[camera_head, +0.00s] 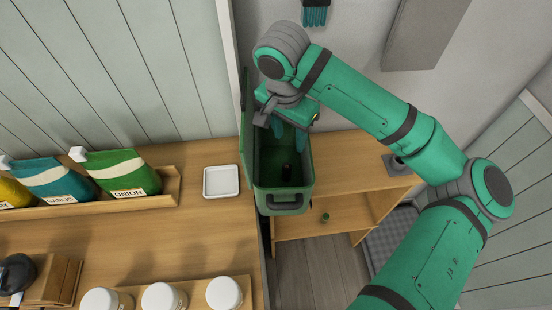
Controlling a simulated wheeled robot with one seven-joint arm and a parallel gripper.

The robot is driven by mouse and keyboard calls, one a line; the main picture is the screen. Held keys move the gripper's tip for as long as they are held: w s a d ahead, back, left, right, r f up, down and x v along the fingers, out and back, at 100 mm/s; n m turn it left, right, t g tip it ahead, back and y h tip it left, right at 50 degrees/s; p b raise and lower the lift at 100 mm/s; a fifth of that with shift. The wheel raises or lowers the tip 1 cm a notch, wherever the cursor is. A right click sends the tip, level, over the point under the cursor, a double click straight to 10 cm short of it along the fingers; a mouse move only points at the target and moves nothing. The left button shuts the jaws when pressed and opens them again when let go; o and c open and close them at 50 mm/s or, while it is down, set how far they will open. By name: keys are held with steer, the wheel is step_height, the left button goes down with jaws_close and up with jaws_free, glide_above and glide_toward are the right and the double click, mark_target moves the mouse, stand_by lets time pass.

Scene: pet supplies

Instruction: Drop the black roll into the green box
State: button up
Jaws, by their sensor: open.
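The green box (283,200) stands open at the middle of the view, with its lid raised at its left side. A small dark piece (286,172) that looks like the black roll is inside, near the bottom; the deep shade hides its exact shape. My gripper (290,135) is over the far part of the box opening, pointing down. Its green fingers are apart, with nothing seen between them. The dark piece is below the fingers and apart from them.
A white square dish (221,181) sits left of the box on the wooden counter (210,240). Bags labelled onion (122,172) and garlic (55,181) stand in a wooden rack. White-lidded jars (224,293) line the front.

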step_height(320, 180, up, 10)
steer(key=s, duration=0.1)
steer(key=shift+s+a, duration=0.15)
steer(key=shift+a, duration=0.3)
stand_by(0.3)
